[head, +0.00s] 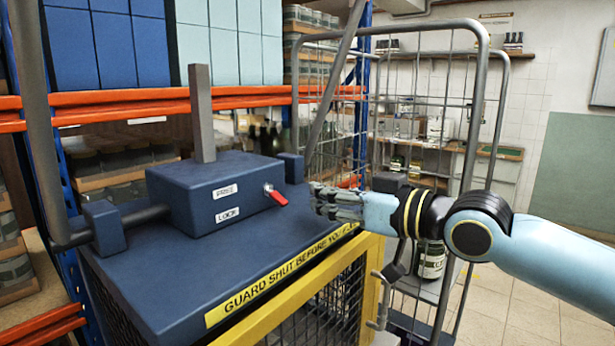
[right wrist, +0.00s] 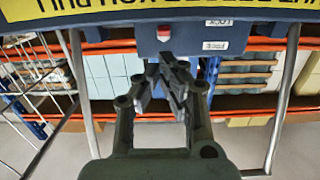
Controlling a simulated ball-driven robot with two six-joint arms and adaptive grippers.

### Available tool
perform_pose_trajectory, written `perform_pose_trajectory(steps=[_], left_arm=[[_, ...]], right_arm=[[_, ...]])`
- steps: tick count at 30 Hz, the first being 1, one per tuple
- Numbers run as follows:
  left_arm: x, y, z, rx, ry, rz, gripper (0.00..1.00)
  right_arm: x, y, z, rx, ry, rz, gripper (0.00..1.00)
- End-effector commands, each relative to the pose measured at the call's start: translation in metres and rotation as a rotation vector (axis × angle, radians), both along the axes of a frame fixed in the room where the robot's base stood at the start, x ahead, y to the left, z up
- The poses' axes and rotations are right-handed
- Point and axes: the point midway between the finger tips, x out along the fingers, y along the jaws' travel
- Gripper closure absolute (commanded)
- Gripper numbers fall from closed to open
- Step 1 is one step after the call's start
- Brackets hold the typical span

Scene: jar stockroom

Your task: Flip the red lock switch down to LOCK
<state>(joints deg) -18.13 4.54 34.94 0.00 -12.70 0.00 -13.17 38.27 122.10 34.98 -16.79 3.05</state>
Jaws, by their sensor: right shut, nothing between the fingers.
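The red lock switch (head: 277,196) is a small lever on the front of a blue box, right of the white FREE label (head: 226,191) and the LOCK label (head: 227,214). It sticks out and slants down to the right in the head view; I cannot tell which label it is set to. My right gripper (head: 316,197) is shut and empty, a short way right of the switch. In the right wrist view, which is upside down, the gripper (right wrist: 172,62) is shut, with the red switch (right wrist: 163,33) just beyond its tips, apparently not touching. My left gripper is out of view.
The blue box (head: 225,185) with an upright grey bar sits on a blue machine top (head: 180,275). A yellow "guard shut" strip (head: 285,275) runs along its front edge, above a yellow-framed mesh guard. A wire cage trolley (head: 485,110) stands behind my right arm.

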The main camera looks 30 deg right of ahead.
Motion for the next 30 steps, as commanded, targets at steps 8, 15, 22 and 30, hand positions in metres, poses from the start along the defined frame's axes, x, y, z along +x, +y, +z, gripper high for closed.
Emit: perform_pose_trajectory(steps=[8, 15, 22, 30], left_arm=[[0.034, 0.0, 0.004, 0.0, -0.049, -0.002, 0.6], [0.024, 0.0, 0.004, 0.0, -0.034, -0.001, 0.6], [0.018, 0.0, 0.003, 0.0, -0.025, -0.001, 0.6], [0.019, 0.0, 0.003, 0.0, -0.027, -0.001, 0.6]], right_arm=[[-0.023, -0.007, -0.021, 0.0, 0.0, 0.001, 1.0], [-0.024, -0.008, -0.023, 0.001, -0.002, 0.001, 1.0], [-0.024, -0.008, -0.023, 0.001, -0.002, 0.001, 1.0], [-0.024, -0.008, -0.023, 0.0, -0.001, 0.001, 1.0]])
